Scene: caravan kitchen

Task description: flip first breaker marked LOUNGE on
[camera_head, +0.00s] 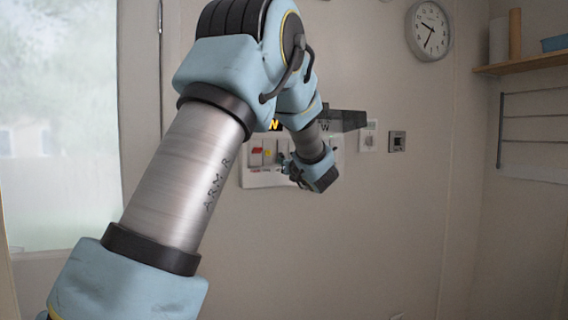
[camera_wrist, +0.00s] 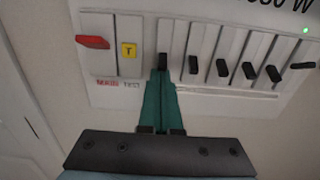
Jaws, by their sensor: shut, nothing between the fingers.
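The white breaker panel (camera_wrist: 135,92) fills the top of the wrist view, with a row of several black toggles. The leftmost black toggle (camera_wrist: 162,61) stands right at the tips of my gripper (camera_wrist: 160,76). My gripper's teal fingers are shut with nothing between them, just below that toggle; I cannot tell whether they touch it. No LOUNGE label is readable, and I cannot tell whether this toggle is on or off. In the head view the panel (camera_head: 262,180) is on the wall, partly hidden by my arm, and my gripper (camera_head: 284,161) is in front of it.
A red switch (camera_wrist: 93,42) and a yellow T button (camera_wrist: 128,50) are left of the toggles. A second black toggle (camera_wrist: 193,65) is close on the right. A green light (camera_wrist: 306,30) shows at upper right. A wall socket (camera_head: 397,141) is right of the panel.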

